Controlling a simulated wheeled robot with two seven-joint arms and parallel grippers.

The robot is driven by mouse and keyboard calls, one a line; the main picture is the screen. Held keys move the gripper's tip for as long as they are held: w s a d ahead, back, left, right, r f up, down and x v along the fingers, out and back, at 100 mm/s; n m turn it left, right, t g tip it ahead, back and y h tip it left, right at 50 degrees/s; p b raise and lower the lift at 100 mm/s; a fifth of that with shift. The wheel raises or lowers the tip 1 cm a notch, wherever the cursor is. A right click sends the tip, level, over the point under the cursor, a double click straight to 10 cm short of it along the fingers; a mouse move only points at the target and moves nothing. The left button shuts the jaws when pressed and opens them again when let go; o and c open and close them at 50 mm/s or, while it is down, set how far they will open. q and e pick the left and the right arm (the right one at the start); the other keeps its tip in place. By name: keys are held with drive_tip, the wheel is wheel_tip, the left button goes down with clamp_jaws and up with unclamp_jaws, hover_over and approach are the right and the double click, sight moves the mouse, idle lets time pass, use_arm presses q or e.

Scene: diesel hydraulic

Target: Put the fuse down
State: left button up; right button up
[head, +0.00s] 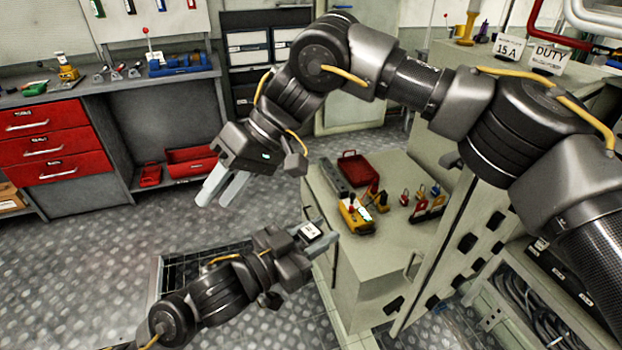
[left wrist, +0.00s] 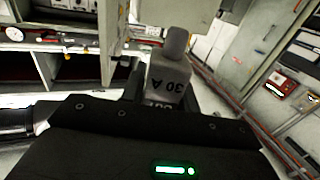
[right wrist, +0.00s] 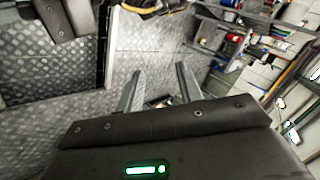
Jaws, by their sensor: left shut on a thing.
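The fuse (left wrist: 168,78) is a grey body marked "30 A", seen upside down between the fingers in the left wrist view. My left gripper (head: 318,232) is shut on it and holds it in the air, in front of the bench cabinet in the head view. A small pale label shows at its fingers there; most of the fuse is hidden. My right gripper (head: 222,188) is open and empty, above the floor to the left of my left gripper. Its two parted fingers also show in the right wrist view (right wrist: 160,88).
A grey-green cabinet top (head: 398,245) carries a yellow meter (head: 356,215), a red box (head: 358,168) and several small padlocks or tags. Signs reading "15 A" (head: 507,46) and "DUTY" (head: 549,55) stand at the upper right. A workbench with red drawers (head: 45,143) is at left.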

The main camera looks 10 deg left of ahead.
drive_tip(key=d+m+t+h, duration=0.1)
drive_tip(key=d+t+h, duration=0.25)
drive_tip(key=d, duration=0.25)
drive_tip(key=m+t+h, duration=0.2)
drive_tip(key=h, duration=0.2)
approach(311, 231)
drive_tip(key=shift+y, duration=0.25)
wheel_tip(311, 231, down, 11)
drive_tip(key=shift+d+f, duration=0.1)
drive_tip(key=shift+d, duration=0.05)
drive_tip(key=shift+c, duration=0.2)
drive_tip(key=c, duration=0.5)
use_arm(q)
drive_tip(key=o, duration=1.1)
use_arm(e)
drive_tip(key=shift+c, duration=0.5)
